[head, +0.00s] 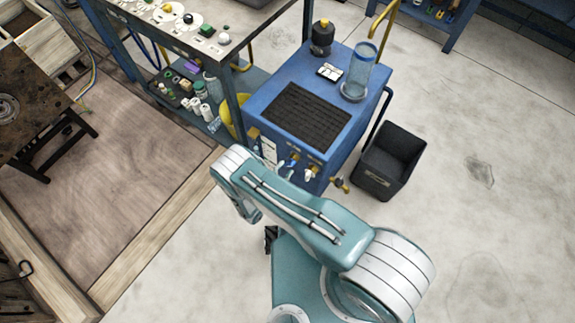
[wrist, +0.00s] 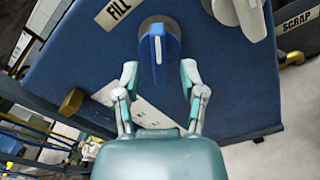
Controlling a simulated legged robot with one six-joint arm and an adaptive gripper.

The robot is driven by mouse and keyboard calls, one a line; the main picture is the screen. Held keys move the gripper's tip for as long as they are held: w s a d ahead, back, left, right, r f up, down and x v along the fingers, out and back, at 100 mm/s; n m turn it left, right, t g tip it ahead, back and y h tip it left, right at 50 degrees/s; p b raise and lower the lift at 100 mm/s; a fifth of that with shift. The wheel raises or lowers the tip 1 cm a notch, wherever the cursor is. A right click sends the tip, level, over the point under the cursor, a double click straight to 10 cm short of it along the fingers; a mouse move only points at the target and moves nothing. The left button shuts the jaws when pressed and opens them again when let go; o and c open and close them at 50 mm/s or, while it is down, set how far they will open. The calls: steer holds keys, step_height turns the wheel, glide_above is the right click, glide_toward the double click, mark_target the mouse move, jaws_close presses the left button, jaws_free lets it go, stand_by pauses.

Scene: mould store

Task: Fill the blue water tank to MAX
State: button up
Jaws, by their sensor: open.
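The water tank (head: 360,70) appears to be the clear bluish cylinder on the right of the blue cabinet's top in the head view. Its water level and any MAX mark are too small to read. In the wrist view, a blue lever (wrist: 159,52) on a round grey base sits on the cabinet's blue panel, beside a FILL label (wrist: 118,10). My gripper (wrist: 159,72) is open and empty. Its fingers stand on either side of the lever's near end, with visible gaps. I cannot tell the depth between them. In the head view my arm hides most of the gripper.
The blue cabinet (head: 345,140) has a black grate (head: 305,116) on top. A grey-white handle (wrist: 249,18) is right of the blue lever. A SCRAP label (wrist: 298,20) shows further right. A black bin (head: 391,160) stands on the floor beside the cabinet. Open floor lies to the right.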

steer(key=shift+x, duration=0.9)
jaws_close()
steer(key=shift+n, duration=3.3)
jaws_free()
steer(key=shift+w+d, duration=0.1)
steer(key=shift+d, duration=0.05)
